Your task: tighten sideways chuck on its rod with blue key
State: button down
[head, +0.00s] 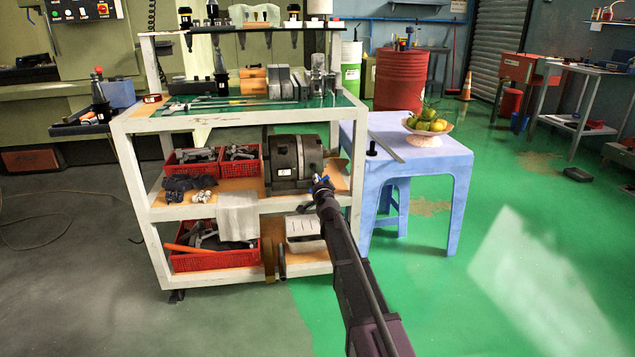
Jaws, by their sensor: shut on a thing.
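A large dark grey metal cylinder (284,165) that looks like the chuck lies sideways on the middle shelf of the white cart, a pale label on its front. I cannot make out its rod or key sockets. My arm reaches up from the bottom right, and my gripper (322,184) is in front of the shelf's right end, just right of and below the cylinder. It is shut on a small blue piece, the blue key (325,180). Most of the key is hidden by the gripper. I cannot tell whether the key touches the cylinder.
The cart's white frame (152,222) surrounds the shelves; its right post is close to my gripper. Red baskets (193,262) hold metal parts. A blue table (440,165) with a fruit bowl (425,139) stands right of the cart.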

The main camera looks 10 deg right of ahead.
jog(key=shift+s, duration=0.15)
jog(key=shift+s, duration=2.9)
